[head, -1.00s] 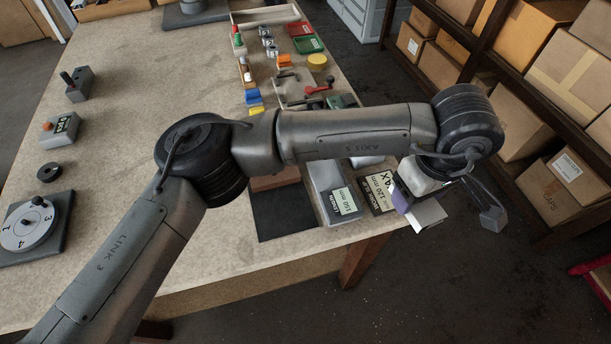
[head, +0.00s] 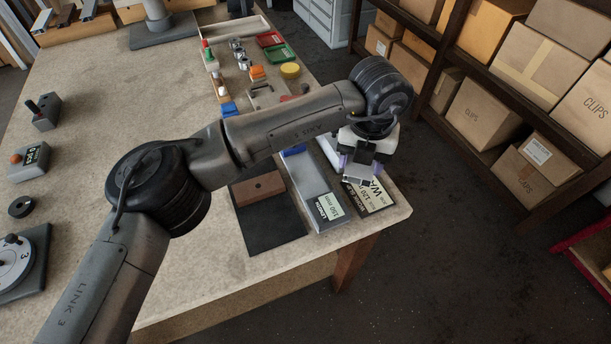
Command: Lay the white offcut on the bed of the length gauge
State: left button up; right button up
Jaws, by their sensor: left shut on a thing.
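My left gripper (head: 360,165) is shut on a small pale piece, likely the white offcut (head: 356,178), seen between its purple-lit fingers. It hangs over the right edge of the table, above the dark-labelled waste holder (head: 374,198). The length gauge (head: 312,188) is the long grey tray with a pale label at its front end and a blue part at its back. It lies just left of the gripper, and its bed looks empty where it shows. My right gripper is not in view.
A brown block (head: 259,187) lies on a dark mat (head: 272,229) left of the gauge. Red (head: 269,40) and green (head: 281,53) trays and several small parts stand farther back. Shelves with cardboard boxes (head: 483,113) stand right.

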pick_arm(q)
jog(key=n, duration=0.7)
jog(key=shift+a+f+n, duration=0.1)
jog(key=shift+n, duration=0.2)
jog(key=b, duration=0.3)
send_over(308, 179)
notch_tip(308, 179, down, 7)
jog(key=shift+r, duration=0.1)
jog(key=shift+f+b, duration=0.4)
jog(key=shift+f, duration=1.6)
